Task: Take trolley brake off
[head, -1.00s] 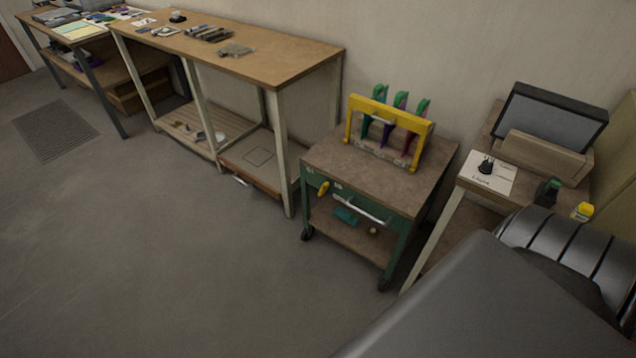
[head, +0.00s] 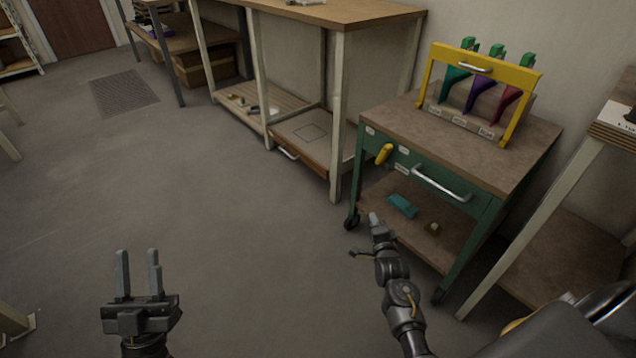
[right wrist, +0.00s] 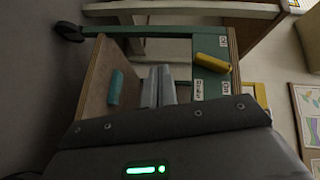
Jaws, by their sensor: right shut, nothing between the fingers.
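The green trolley (head: 490,212) with a brown top stands at the right in the head view. Its yellow brake lever (head: 384,154) sits on the front panel, near the left corner, tilted. The lever also shows in the right wrist view (right wrist: 212,63), right of the fingers. My right gripper (head: 374,218) is shut and empty, in front of the trolley and below the lever, apart from it. Its fingers (right wrist: 160,88) lie side by side in the wrist view. My left gripper (head: 138,268) is open and empty over the floor at lower left.
A silver handle (head: 440,184) crosses the trolley's front. A yellow rack (head: 487,66) with coloured tools stands on top. A teal block (head: 402,206) and a small brown item (head: 432,228) lie on the lower shelf. A workbench (head: 340,14) stands to the left; the floor between is clear.

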